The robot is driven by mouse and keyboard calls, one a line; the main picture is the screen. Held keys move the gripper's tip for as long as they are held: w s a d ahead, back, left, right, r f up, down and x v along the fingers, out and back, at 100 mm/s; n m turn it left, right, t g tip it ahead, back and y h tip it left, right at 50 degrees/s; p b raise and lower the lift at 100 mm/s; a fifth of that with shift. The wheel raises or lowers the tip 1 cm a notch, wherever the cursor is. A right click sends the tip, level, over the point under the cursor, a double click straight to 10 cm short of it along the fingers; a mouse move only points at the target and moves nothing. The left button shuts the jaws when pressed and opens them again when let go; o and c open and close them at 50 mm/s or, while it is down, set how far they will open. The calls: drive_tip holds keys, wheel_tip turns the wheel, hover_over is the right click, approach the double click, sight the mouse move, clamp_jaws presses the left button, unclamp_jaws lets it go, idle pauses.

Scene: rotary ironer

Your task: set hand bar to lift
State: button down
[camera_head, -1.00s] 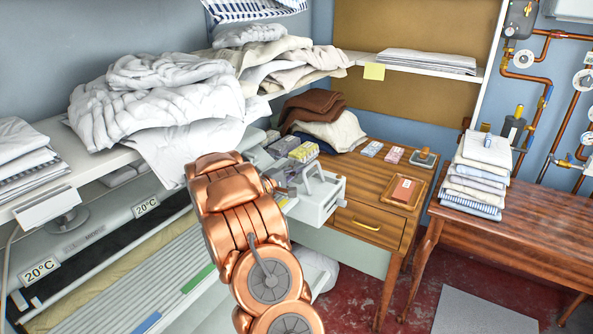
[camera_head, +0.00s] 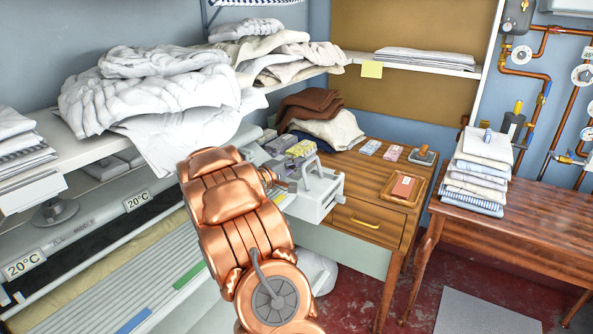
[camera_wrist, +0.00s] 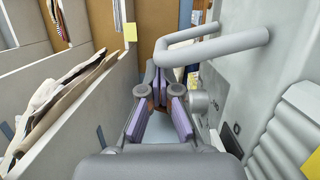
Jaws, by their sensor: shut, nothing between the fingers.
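The hand bar is a grey bent bar (camera_wrist: 225,46) on the grey end housing of the ironer, close in the wrist view. In the head view the bar (camera_head: 318,166) stands up from the pale end box (camera_head: 318,201). In the head view my gripper (camera_head: 284,184) is beside the bar, largely hidden by my copper arm. I cannot tell whether the fingers touch the bar.
A shelf with heaped white linen (camera_head: 150,95) overhangs the ironer at left. A wooden desk (camera_head: 375,219) with a tray and small packets stands behind the end box. A table with folded linen (camera_head: 480,172) is at right. Red floor is open in front.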

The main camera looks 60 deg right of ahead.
sight(305, 165)
drive_tip(key=shift+s+r+m+y+b, duration=0.15)
drive_tip(key=shift+s+m+b, duration=0.55)
drive_tip(key=shift+b, duration=1.4)
drive_tip(key=shift+s+m+y+b, duration=0.25)
drive_tip(key=shift+s+m+b, duration=0.45)
drive_tip(key=shift+b, duration=1.35)
drive_tip(key=m+b, duration=0.1)
drive_tip(key=b, duration=0.1)
drive_tip(key=shift+s+d+t+b, duration=0.1)
drive_tip(key=shift+s+t+b, duration=0.05)
drive_tip(key=shift+t+b, duration=0.15)
drive_tip(key=s+m+b, duration=0.1)
drive_tip(key=b, duration=0.2)
drive_tip(key=s+m+b, duration=0.1)
drive_tip(key=m+b, duration=0.1)
drive_tip(key=b, duration=0.2)
drive_tip(key=shift+s+r+t+y, duration=0.25)
drive_tip(key=shift+r+t+y, duration=0.05)
drive_tip(key=shift+r+y, duration=0.1)
drive_tip(key=shift+b, duration=0.3)
drive_tip(key=b+v, duration=0.2)
drive_tip(key=v, duration=0.8)
drive_tip(key=shift+r, duration=0.1)
